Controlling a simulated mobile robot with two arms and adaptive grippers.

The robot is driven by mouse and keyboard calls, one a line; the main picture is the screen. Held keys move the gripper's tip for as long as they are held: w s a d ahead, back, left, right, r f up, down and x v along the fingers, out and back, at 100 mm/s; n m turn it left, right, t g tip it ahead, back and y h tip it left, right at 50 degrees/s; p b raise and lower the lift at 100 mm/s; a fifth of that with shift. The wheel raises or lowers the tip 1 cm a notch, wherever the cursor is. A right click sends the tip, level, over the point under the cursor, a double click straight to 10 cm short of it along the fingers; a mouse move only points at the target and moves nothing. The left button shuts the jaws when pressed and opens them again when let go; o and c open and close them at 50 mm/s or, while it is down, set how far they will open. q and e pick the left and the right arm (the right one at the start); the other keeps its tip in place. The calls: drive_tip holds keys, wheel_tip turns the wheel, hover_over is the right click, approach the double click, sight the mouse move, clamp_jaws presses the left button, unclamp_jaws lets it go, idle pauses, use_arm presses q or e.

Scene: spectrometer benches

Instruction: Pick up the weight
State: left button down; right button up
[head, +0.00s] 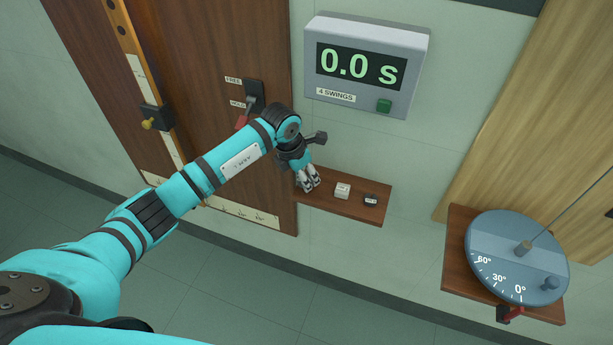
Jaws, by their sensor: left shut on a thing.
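My left gripper (308,182) is at the left end of a small brown wall shelf (327,207). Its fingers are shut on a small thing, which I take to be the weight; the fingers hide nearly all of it. I cannot tell whether it is on the shelf or just above it. My right gripper is not in view.
A timer box (368,66) reading 0.0 s hangs above the shelf. A brown wooden panel (205,60) with a FREE/HOLD lever (253,95) and a vertical scale is at the left. A round angle dial (515,257) on a bracket is at the right. The floor (250,290) below is clear.

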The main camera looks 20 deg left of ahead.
use_arm(q)
drive_tip(key=c, duration=0.7)
unclamp_jaws()
drive_tip(key=shift+d, duration=0.1)
drive_tip(key=shift+r, duration=0.1)
drive_tip(key=v, duration=0.7)
drive_tip(key=shift+r, duration=0.1)
